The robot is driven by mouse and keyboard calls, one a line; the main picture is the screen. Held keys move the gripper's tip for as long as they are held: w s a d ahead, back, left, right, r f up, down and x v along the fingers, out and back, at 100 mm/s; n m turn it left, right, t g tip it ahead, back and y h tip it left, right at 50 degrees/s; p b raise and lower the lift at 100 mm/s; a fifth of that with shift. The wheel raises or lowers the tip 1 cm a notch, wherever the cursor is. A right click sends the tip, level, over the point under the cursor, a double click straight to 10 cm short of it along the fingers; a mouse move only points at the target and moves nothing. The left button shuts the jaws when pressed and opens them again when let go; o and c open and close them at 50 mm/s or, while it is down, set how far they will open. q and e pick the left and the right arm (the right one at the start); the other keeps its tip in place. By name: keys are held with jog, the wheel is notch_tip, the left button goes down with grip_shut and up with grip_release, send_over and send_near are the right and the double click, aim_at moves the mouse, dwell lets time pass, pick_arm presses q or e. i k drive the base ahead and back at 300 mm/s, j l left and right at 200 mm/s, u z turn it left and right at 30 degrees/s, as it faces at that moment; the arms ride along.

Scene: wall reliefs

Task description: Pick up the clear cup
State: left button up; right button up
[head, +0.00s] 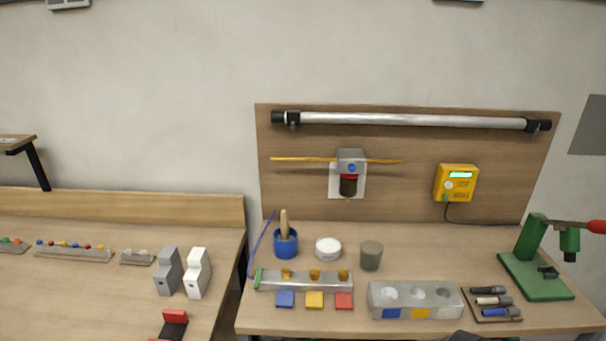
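A grey-green, see-through-looking cup (371,256) stands upright on the right-hand table, behind the metal block with round holes. It is the only thing here that looks like a clear cup, and nothing touches it. My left gripper does not show. A small dark shape at the bottom edge, in front of the holed block, may be the top of my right gripper (465,337). Its fingers are out of frame, well apart from the cup.
A white round tub (328,248) and a blue pot with a brush (286,243) stand left of the cup. The holed block (415,300) and a slotted rack (303,281) are in front. A green press (540,262) stands right. Bare tabletop lies right of the cup.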

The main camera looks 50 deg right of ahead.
aim_at(371, 251)
jog(key=z, duration=1.95)
